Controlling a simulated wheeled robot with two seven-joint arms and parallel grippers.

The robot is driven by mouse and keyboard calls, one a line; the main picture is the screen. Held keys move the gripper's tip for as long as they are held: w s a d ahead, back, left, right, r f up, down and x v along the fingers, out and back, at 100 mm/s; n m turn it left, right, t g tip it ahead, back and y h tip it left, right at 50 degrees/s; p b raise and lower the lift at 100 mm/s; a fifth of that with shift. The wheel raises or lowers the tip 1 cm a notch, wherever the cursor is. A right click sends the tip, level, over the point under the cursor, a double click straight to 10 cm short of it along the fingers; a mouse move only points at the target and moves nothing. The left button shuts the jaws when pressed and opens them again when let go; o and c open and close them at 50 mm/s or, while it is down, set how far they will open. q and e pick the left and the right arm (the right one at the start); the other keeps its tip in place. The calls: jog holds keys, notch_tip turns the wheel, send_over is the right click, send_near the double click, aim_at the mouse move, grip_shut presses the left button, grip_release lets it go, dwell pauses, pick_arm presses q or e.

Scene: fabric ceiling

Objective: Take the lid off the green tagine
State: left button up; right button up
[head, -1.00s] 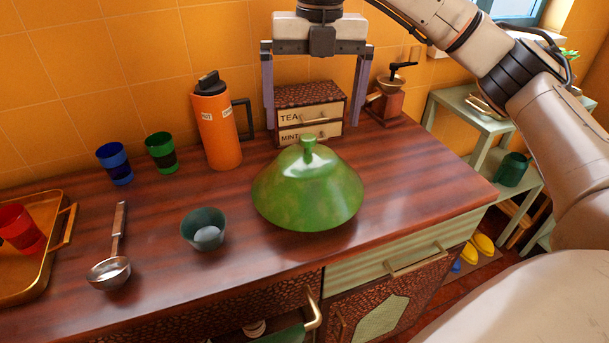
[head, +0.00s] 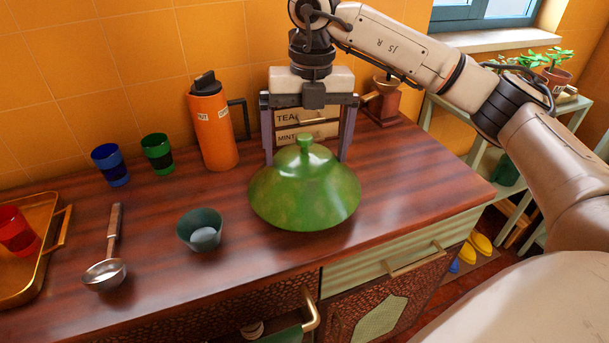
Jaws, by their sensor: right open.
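The green tagine (head: 305,195) stands on the wooden counter, its conical lid on, with a small round knob (head: 305,143) on top. My right gripper (head: 306,160) is open and points down, its two long fingers reaching to either side of the knob in the picture. My left gripper is not in view.
A tea and mint drawer box (head: 290,128) stands behind the tagine. An orange flask (head: 212,130) is at its back left, a dark green bowl (head: 200,230) at its left. A ladle (head: 106,272) and brass tray (head: 40,275) lie farther left. The counter right of the tagine is clear.

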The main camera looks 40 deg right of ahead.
aim_at(305, 136)
jog(key=shift+s+a, duration=0.15)
jog(key=shift+s, duration=0.2)
grip_shut()
jog(key=r, duration=0.2)
jog(key=w+r, duration=0.1)
jog(key=r, duration=0.4)
jog(key=r+p, duration=0.1)
jog(key=r, duration=0.2)
jog(key=shift+s+d, duration=0.15)
jog(key=shift+d, duration=0.05)
jog(key=shift+a, duration=0.1)
